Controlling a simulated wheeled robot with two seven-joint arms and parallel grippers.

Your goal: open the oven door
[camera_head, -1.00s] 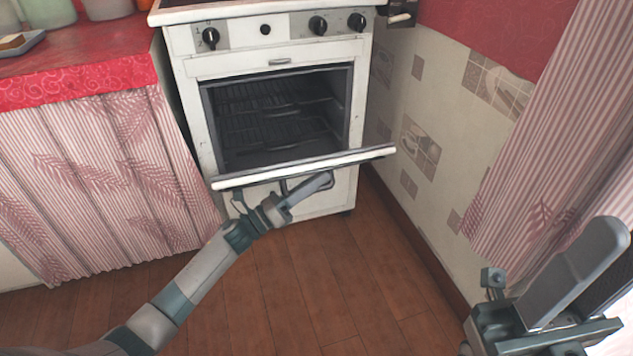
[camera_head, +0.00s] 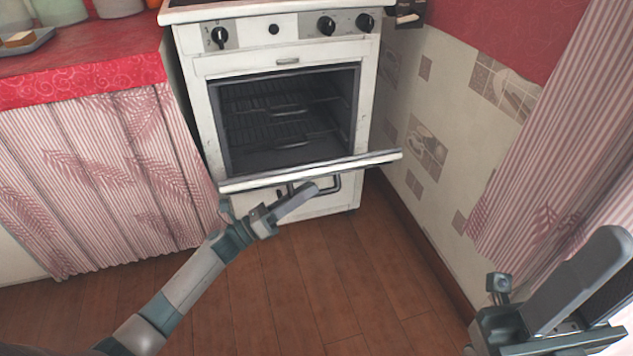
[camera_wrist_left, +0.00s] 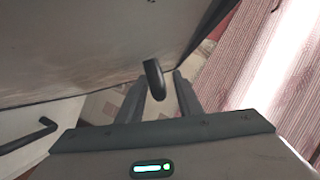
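The white oven (camera_head: 288,64) stands at the back centre. Its door (camera_head: 310,171) is folded down and out, seen nearly edge-on, with the dark cavity and racks exposed. My left gripper (camera_head: 312,188) is just below and in front of the door's edge, close to a dark bar handle (camera_head: 335,186). In the left wrist view, the gripper's two fingers (camera_wrist_left: 158,92) are apart, with a dark handle end (camera_wrist_left: 154,80) showing between them; contact cannot be told. The door's broad panel (camera_wrist_left: 90,45) fills the upper left there. My right gripper (camera_head: 580,285) is at the lower right, away from the oven.
A counter with a red cloth (camera_head: 80,75) and striped curtain stands left of the oven. A tiled wall (camera_head: 440,130) and a striped curtain (camera_head: 540,150) are on the right. The wooden floor (camera_head: 300,290) in front is clear.

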